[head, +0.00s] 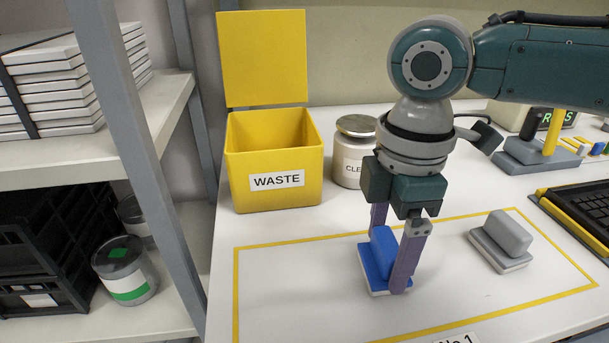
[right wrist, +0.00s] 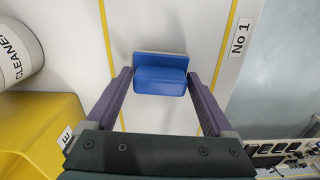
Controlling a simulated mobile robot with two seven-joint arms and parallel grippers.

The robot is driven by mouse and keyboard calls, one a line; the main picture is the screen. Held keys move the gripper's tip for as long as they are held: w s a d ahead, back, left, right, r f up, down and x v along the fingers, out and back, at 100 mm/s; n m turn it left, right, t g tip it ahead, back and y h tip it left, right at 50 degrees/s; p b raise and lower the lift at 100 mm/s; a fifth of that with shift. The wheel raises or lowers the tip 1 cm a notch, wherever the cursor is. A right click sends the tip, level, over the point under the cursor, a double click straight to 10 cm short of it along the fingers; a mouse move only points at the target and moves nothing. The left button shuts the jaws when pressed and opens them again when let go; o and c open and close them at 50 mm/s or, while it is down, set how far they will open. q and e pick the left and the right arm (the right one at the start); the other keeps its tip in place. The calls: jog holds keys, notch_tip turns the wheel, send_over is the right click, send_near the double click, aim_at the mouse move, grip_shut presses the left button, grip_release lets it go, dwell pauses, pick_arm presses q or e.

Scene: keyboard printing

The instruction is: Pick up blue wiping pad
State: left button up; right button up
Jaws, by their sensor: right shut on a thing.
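The blue wiping pad (head: 376,262) has a blue block grip on a flat base with a pale underside. It is at the table, inside the yellow-outlined area, and no clear gap shows under it. My right gripper (head: 389,270) points down with its purple fingers on either side of the pad, shut on it. In the right wrist view the pad (right wrist: 160,82) sits between the two fingertips (right wrist: 160,74). My left gripper is not in view.
A grey pad (head: 505,238) lies to the right in the same outlined area. An open yellow WASTE bin (head: 240,190) and a cleaner container (head: 350,160) stand behind. A keyboard (head: 585,208) is at the far right. A shelf post (head: 130,150) stands left of the table.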

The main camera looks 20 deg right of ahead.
jog(key=c, duration=0.5)
